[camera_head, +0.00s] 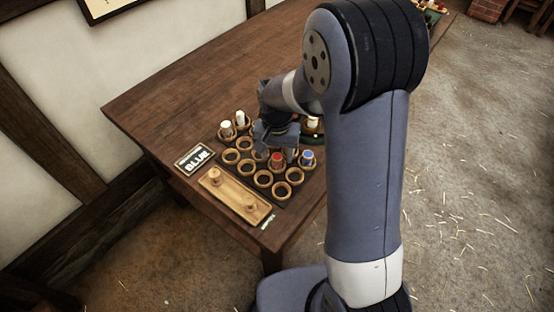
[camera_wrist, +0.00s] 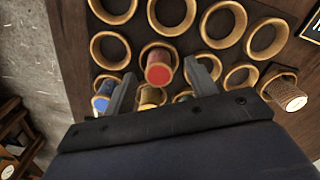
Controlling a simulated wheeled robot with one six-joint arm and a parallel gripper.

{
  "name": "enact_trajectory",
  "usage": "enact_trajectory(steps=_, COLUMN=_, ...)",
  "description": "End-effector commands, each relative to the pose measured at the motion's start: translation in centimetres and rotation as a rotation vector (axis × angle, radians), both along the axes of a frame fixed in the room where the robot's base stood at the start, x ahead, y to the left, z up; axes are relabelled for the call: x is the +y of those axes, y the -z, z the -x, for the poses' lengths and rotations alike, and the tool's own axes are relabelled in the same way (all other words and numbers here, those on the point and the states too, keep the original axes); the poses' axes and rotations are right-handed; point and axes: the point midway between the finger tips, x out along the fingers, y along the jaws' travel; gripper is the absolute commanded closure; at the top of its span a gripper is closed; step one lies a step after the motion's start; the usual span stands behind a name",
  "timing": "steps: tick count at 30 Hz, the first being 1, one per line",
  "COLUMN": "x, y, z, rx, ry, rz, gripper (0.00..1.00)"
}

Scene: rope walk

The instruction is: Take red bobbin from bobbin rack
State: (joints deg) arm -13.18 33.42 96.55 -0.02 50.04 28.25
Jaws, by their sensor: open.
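The red bobbin (camera_head: 277,160) stands upright in a ring of the bobbin rack (camera_head: 257,167) on the wooden table. In the wrist view the red bobbin (camera_wrist: 159,68) shows its red top just beyond the gap between my fingers. My gripper (camera_wrist: 162,73) is open and empty, with one finger on each side of the bobbin's near area; I cannot tell whether a finger touches it. In the head view my gripper (camera_head: 278,150) is over the rack, partly hiding it. A blue bobbin (camera_head: 307,157) stands in the ring to the right, also at left in the wrist view (camera_wrist: 103,98).
White-topped bobbins (camera_head: 240,118) stand at the rack's far corner. A yellowish bobbin (camera_wrist: 150,97) is close to my fingers. Several front rings are empty.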

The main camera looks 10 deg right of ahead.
Motion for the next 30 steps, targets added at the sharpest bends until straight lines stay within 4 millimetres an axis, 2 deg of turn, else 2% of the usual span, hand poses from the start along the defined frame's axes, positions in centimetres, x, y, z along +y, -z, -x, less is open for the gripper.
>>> enact_trajectory(steps=3, x=-0.06, y=1.19, z=0.03, rx=0.001, ry=0.001, rz=0.001, gripper=0.46)
enact_trajectory(steps=11, x=-0.06, y=1.43, z=0.00, rx=0.000, ry=0.002, rz=0.000, gripper=0.46)
enact_trajectory(steps=27, x=-0.07, y=1.41, z=-0.01, rx=0.000, ry=0.002, rz=0.000, gripper=0.89)
enact_trajectory(steps=30, x=-0.07, y=1.40, z=-0.01, rx=0.000, ry=0.002, rz=0.000, gripper=0.94)
